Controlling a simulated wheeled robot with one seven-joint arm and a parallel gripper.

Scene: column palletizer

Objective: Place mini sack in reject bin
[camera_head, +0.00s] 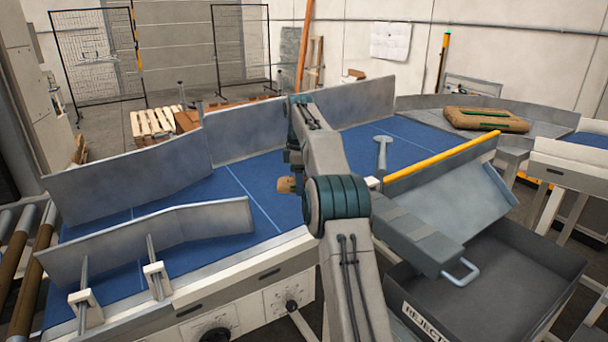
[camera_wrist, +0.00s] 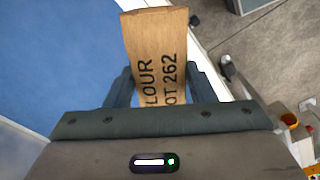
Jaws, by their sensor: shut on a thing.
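The mini sack (camera_wrist: 158,50) is brown paper with dark lettering, "LOUR" and "OT 262" readable in the wrist view. My gripper (camera_wrist: 162,85) is shut on it, with one dark finger on each side. In the head view only a small brown bit of the sack (camera_head: 287,185) shows beside my arm, over the blue belt; my arm hides the rest and the gripper. The reject bin (camera_head: 500,285) is a dark open box at the lower right with a "REJECT" label on its front.
The blue conveyor belt (camera_head: 190,205) has grey side guards. A yellow bar (camera_head: 440,158) edges a sloping metal chute (camera_head: 455,200) above the bin. A larger brown sack (camera_head: 485,119) lies on the curved conveyor at the back right. Pallets (camera_head: 155,122) stand behind.

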